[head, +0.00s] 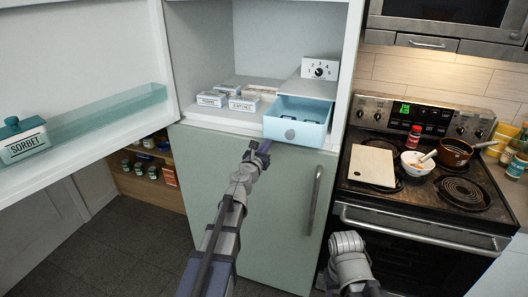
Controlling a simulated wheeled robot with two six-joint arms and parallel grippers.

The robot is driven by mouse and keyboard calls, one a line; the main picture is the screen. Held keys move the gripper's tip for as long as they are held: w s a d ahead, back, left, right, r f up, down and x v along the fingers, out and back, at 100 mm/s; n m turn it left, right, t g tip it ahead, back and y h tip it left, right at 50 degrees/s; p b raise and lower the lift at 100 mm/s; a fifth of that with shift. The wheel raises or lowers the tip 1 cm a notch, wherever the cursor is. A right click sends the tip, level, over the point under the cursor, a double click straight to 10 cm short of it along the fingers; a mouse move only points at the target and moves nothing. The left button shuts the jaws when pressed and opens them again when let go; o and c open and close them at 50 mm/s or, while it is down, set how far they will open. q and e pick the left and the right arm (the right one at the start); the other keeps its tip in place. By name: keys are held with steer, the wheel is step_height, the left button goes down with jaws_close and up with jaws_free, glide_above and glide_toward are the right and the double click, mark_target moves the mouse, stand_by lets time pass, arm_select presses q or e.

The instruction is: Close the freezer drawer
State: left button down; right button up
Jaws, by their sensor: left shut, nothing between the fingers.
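The pale blue freezer drawer (312,132) is pulled out at the right side of the open upper compartment. Its inside shows from above, with dark shapes in it that I cannot make out. A round grey knob (290,134) is on its front. My left gripper (265,144) is shut and empty, just left of the knob by the drawer's lower left corner. I cannot tell whether it touches the drawer front. Part of my right arm shows low in the view, but its gripper is not visible.
The compartment door (75,75) stands open at the left, with a sorbet box (23,140) on its shelf. Several small boxes (243,103) lie left of the drawer. The lower door (285,205) is closed. A stove (420,215) with a board, bowl and pan stands right.

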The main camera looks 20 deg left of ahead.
arm_select(q)
steer(key=shift+w, duration=0.5)
steer(key=shift+w, duration=0.1)
steer(key=w, duration=1.9)
steer(key=shift+w+d, duration=0.4)
steer(key=shift+w+r, duration=0.1)
steer(key=shift+w+a, duration=0.1)
